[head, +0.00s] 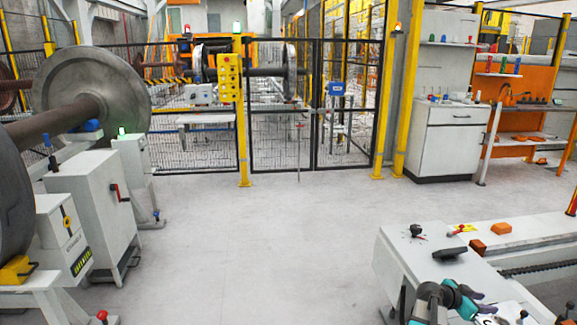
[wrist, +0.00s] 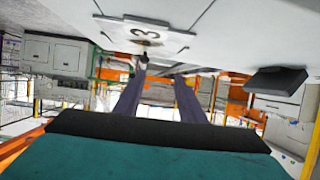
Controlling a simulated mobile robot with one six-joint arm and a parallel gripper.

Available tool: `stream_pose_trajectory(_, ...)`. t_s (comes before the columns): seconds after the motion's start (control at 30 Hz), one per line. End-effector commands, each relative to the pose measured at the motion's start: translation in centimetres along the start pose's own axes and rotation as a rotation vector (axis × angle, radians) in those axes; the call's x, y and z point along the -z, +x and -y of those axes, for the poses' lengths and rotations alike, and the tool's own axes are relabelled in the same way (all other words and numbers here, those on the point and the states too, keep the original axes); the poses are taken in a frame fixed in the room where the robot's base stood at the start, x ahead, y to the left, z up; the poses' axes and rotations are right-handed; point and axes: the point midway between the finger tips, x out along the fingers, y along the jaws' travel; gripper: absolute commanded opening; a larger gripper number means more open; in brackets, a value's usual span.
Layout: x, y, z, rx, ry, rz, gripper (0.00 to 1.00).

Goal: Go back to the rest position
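My gripper (head: 478,301) is at the lower right of the head view, low over the near end of a white bench (head: 398,262). Its body is teal and black, with dark fingers. In the wrist view the two grey-purple fingers (wrist: 158,98) stand apart with a clear gap between them, and nothing is held. The wrist picture looks upside down, with the white bench top along its upper edge. A white plate marked 3 (wrist: 145,32) shows there beyond the fingers. A black block (wrist: 275,80) is to the right in that view.
A large wheelset (head: 92,90) and white cabinets (head: 92,202) stand at left. A mesh fence (head: 278,130) closes the back. The middle floor (head: 250,240) is clear.

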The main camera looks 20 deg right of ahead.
Motion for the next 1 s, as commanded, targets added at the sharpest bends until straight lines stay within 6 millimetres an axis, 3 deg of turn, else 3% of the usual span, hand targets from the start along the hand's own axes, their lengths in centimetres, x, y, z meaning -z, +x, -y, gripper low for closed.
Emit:
stream_pose_trajectory(0.2, -4.1, -4.5, 4.9, 0.082, -0.078, 0.028, 0.37)
stream_pose_trajectory(0.5, -11.4, -10.9, 9.2, 0.178, -0.17, 0.096, 0.37)
stream_pose_trajectory(0.77, -18.7, -16.9, 10.7, 0.236, -0.251, 0.19, 0.37)
stream_pose_trajectory(1.0, -26.2, -22.8, 9.8, 0.276, -0.383, 0.295, 0.37)
